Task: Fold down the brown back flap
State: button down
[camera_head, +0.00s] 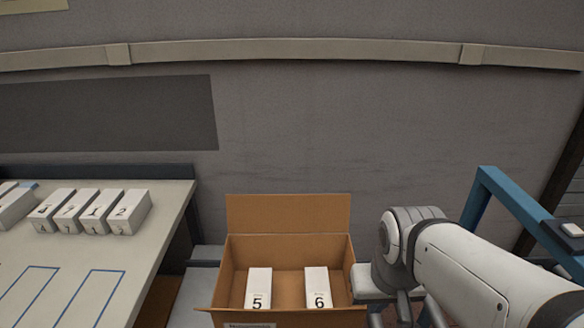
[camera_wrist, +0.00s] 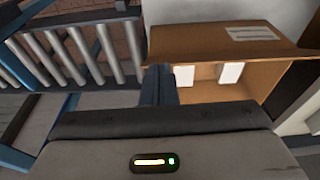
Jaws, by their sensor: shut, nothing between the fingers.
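The open brown carton (camera_head: 344,260) stands at the bottom middle of the head view. Its brown back flap (camera_head: 288,213) stands upright along the far edge. In the wrist view, the carton (camera_wrist: 215,90) shows behind my gripper, with a labelled flap (camera_wrist: 220,40) at its far side. The back flap cannot be picked out there. My gripper (camera_wrist: 158,75) is shut and empty, its dark fingers together, overlapping the carton's left side in that view. In the head view my arm comes in from the right and ends beside the carton's right side; the fingertips are hidden there.
White boxes marked 5 (camera_head: 258,288) and 6 (camera_head: 317,287) stand inside the carton. A table (camera_head: 60,250) with several numbered white boxes is at left. A blue-framed roller conveyor (camera_wrist: 75,50) lies left of the carton in the wrist view. A grey wall is behind.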

jog(key=w+a+r+p, duration=0.2)
jog(key=w+a+r, duration=0.1)
jog(key=w, duration=0.9)
jog(key=w+a+r+g+p, duration=0.1)
jog(key=w+a+r+p, duration=0.2)
jog(key=w, duration=0.8)
jog(key=w+a+r+p, duration=0.2)
jog(key=w+r, duration=0.1)
jog(key=w, duration=0.9)
jog(key=w+a+f+p, duration=0.2)
jog(key=w+a+f, duration=0.2)
jog(key=w, duration=0.4)
notch_tip(320, 180, down, 9)
jog(key=s+p, duration=0.2)
jog(key=p, duration=0.1)
jog(key=shift+s+a+r+g, duration=0.2)
jog(key=shift+s+a+g, duration=0.05)
jog(key=shift+s+g, duration=0.05)
